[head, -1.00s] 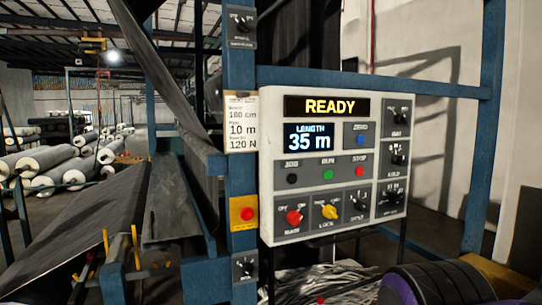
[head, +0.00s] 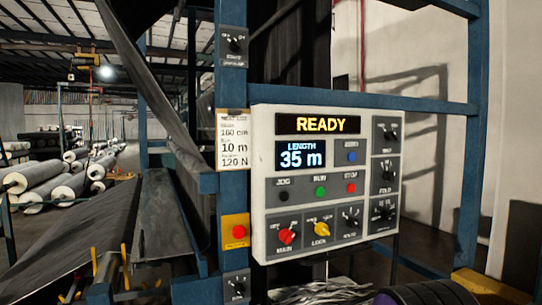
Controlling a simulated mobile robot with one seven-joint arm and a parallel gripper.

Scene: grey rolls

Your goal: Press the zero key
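The zero key is a round blue button (head: 351,156) under a "ZERO" label, at the upper right of the white control panel (head: 262,200). Left of it a length display (head: 300,155) reads "LENGTH 35 m". Above, a status display (head: 318,124) reads "READY" in yellow. A purple and dark grey rounded part, which looks like my arm, shows at the bottom right, below the panel and well apart from the key. My gripper is not in view.
Below the key are black JOG (head: 281,197), green RUN (head: 320,192) and red STOP (head: 350,188) buttons, with several knobs. A red button on a yellow plate (head: 235,231) sits on the blue post. Fabric rolls (head: 55,185) lie at the far left.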

